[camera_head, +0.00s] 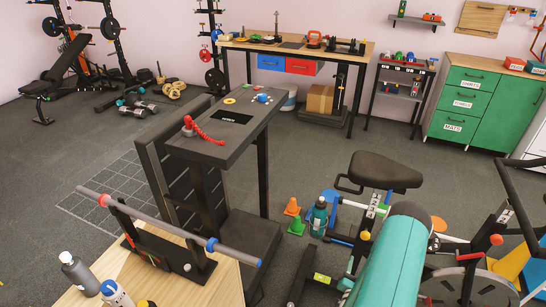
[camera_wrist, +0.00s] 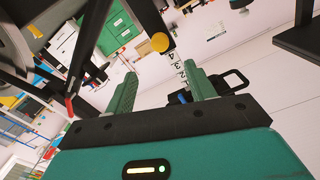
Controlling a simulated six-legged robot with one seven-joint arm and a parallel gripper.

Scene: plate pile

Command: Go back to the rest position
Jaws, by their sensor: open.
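My gripper (camera_wrist: 160,80) shows in the wrist view with its two green fingers spread apart. No object is held between them. Past the fingers are a dark bracket-like part and a strip with numbers on it. The wrist view is tilted, with green drawers (camera_wrist: 118,30) at its upper left. My teal arm part (camera_head: 392,262) rises at the lower right of the camera head view. The gripper's fingers cannot be made out there.
An exercise bike seat (camera_head: 385,170) and frame stand close by my arm. A dark table (camera_head: 215,150) holds a red handle (camera_head: 203,131) and a yellow ring (camera_head: 230,101). A wooden bench (camera_head: 226,280) bears a bar on a stand. Cones and a bottle (camera_head: 318,217) stand on the floor.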

